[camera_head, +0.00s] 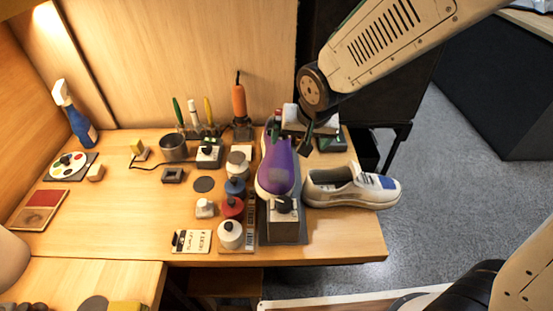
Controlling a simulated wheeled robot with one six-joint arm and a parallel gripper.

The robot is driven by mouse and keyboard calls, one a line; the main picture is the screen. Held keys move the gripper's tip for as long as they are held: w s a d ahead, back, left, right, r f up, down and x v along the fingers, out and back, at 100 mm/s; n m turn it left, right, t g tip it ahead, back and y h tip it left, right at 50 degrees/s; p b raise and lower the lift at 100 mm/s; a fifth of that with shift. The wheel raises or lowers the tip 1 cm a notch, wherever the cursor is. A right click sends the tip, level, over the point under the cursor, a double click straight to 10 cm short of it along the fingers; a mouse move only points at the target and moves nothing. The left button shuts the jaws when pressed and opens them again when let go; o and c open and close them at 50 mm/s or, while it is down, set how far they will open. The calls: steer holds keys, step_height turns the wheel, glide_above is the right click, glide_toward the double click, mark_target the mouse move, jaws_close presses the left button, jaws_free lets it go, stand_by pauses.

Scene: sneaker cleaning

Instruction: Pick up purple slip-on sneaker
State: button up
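The purple slip-on sneaker (279,168), with a pale sole edge, sits toe toward me on a dark stand near the right part of the table. My gripper (303,142) hangs from the arm at the sneaker's far right, close to its heel end. A dark fingertip shows just right of the shoe. The other finger is not clear against the shoe's dark opening, so I cannot tell whether the gripper is open or touches the shoe.
A white sneaker with a blue patch (352,187) lies close on the right. Lidded jars (232,207) stand close on the left. An orange-handled tool (238,100) stands upright behind. A grey block with a black knob (284,222) is in front. The left middle of the table has free room.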

mark_target(283, 149)
steer(key=a+f, duration=0.1)
steer(key=w+a+f, duration=0.1)
steer(key=a+f, duration=0.1)
steer(key=shift+w+a+f, duration=0.15)
steer(key=shift+a, duration=0.15)
steer(key=shift+y, duration=0.3)
steer(key=x, duration=0.5)
steer(key=shift+w+a+f, duration=0.15)
steer(key=shift+w+a, duration=0.05)
steer(key=shift+a, duration=0.15)
steer(key=shift+x, duration=0.9)
steer(key=shift+w+d, duration=0.1)
steer(key=shift+c, duration=0.3)
steer(key=c, duration=1.1)
